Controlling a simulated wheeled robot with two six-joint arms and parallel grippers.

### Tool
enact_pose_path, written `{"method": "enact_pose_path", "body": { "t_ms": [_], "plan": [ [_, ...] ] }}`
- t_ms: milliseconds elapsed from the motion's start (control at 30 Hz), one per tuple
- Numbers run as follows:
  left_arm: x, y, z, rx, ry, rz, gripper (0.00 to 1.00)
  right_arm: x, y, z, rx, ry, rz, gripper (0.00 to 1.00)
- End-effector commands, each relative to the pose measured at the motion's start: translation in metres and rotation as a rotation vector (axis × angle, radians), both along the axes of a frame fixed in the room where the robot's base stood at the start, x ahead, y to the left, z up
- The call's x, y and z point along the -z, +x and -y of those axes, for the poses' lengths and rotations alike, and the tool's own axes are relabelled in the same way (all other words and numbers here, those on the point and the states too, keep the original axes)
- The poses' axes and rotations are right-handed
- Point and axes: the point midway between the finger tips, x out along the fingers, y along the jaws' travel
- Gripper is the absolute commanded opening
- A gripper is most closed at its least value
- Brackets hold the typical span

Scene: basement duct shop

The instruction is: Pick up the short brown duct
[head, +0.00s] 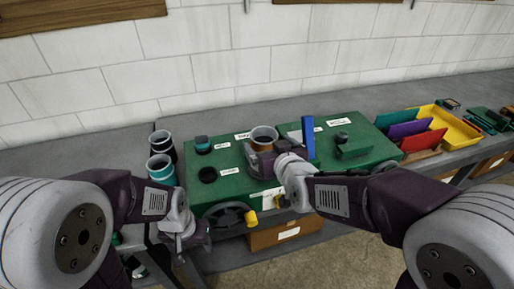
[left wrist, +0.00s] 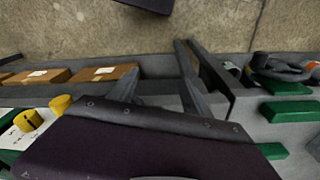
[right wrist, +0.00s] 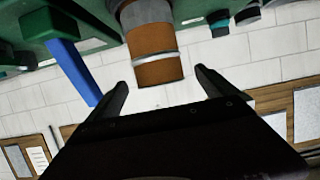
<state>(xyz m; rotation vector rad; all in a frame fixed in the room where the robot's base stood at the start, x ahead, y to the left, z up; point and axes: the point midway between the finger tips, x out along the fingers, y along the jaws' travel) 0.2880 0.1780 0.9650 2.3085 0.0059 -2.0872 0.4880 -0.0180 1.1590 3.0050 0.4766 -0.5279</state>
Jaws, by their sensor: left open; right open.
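The short brown duct (head: 264,133) stands upright on the green bench top, its open rim showing behind my right gripper in the head view. Its lower part is hidden there by the gripper. In the right wrist view the brown duct (right wrist: 154,48) has a pale band and lies ahead, between the lines of the two fingers. My right gripper (right wrist: 162,80) is open and empty, close to the duct; I cannot tell whether it touches. My left gripper (head: 198,240) is open and empty, low at the bench's front left.
A blue upright piece (head: 308,138) stands just right of the duct. Dark and teal-banded cylinders (head: 161,168) stand at the left. A green block (head: 354,150) and a yellow tray (head: 462,130) with coloured panels lie to the right. A black handwheel (head: 228,216) is at the front.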

Motion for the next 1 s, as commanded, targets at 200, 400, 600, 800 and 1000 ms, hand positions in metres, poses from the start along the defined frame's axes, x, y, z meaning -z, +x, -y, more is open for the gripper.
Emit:
{"method": "enact_pose_path", "body": {
  "t_ms": [200, 400, 600, 800, 1000],
  "plan": [
    [-0.004, 0.0, 0.0, 0.0, 0.0, 0.0, 0.57, 0.011, 0.027, -0.008, 0.0, -0.001, -0.004, 0.96],
    [-0.007, 0.0, 0.0, 0.0, 0.0, 0.0, 0.57, 0.013, 0.038, -0.01, 0.001, -0.002, -0.007, 0.96],
    [-0.016, 0.0, 0.0, 0.0, 0.0, 0.0, 0.57, 0.023, 0.07, -0.018, 0.001, -0.002, -0.006, 0.96],
    [-0.016, 0.0, 0.0, 0.0, 0.0, 0.0, 0.57, 0.027, 0.078, -0.021, 0.0, -0.002, -0.005, 0.96],
    [-0.016, 0.0, 0.0, 0.0, 0.0, 0.0, 0.57, 0.027, 0.077, -0.021, 0.0, -0.002, -0.005, 0.69]
  ]
}}
